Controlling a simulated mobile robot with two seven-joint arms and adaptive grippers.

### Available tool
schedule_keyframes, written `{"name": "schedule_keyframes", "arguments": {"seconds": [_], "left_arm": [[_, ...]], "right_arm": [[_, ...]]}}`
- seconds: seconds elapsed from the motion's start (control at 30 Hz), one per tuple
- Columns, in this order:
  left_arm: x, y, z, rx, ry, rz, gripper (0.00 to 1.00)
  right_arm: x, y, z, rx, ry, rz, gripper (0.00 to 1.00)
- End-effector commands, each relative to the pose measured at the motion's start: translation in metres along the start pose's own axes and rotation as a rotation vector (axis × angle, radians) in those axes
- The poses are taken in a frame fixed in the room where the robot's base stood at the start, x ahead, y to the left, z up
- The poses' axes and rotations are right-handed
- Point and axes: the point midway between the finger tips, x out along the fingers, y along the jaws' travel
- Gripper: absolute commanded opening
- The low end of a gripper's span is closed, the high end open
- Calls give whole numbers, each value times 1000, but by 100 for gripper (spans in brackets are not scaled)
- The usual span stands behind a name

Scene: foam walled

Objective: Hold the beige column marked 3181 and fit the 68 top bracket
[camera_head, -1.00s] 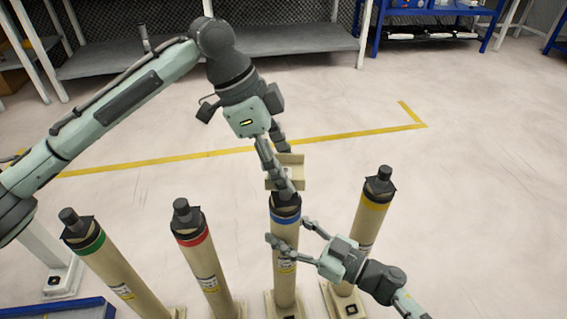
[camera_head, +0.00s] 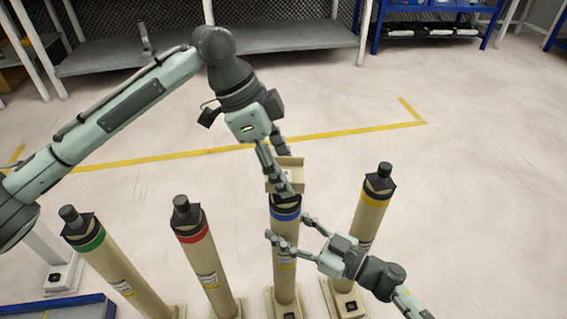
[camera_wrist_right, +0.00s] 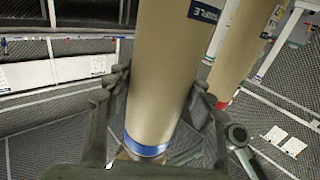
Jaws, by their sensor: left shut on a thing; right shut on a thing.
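The beige column with the blue band (camera_head: 285,250) stands between the red-banded and yellow-banded columns. Its number is too small to read. My right gripper (camera_head: 287,228) is shut around it just below the blue band. In the right wrist view the column (camera_wrist_right: 160,75) runs between the fingers, with the blue band low in the picture. My left gripper (camera_head: 279,172) is shut on a beige bracket (camera_head: 294,166) above this column's dark top. The fingers hide part of the bracket and of the column top, so I cannot tell whether they touch.
Green-banded (camera_head: 118,268), red-banded (camera_head: 203,260) and yellow-banded (camera_head: 368,220) columns stand beside it, each with a dark top fitting. A blue-edged surface (camera_head: 60,308) is at the lower left. Grey shelving (camera_head: 210,50) and a blue rack (camera_head: 430,40) stand behind open floor.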

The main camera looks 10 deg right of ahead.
Motion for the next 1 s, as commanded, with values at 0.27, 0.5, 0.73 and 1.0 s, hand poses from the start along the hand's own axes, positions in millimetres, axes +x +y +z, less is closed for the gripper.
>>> {"name": "schedule_keyframes", "arguments": {"seconds": [0.27,0.5,0.73,1.0], "left_arm": [[6,0,3,0,-1,-1,25],[12,0,5,0,-1,-1,25],[14,0,6,0,0,-1,72],[14,0,6,0,0,-1,82]], "right_arm": [[0,0,0,0,0,0,0],[0,0,0,0,0,0,0],[0,0,0,0,0,0,0],[0,0,0,0,0,0,0]]}}
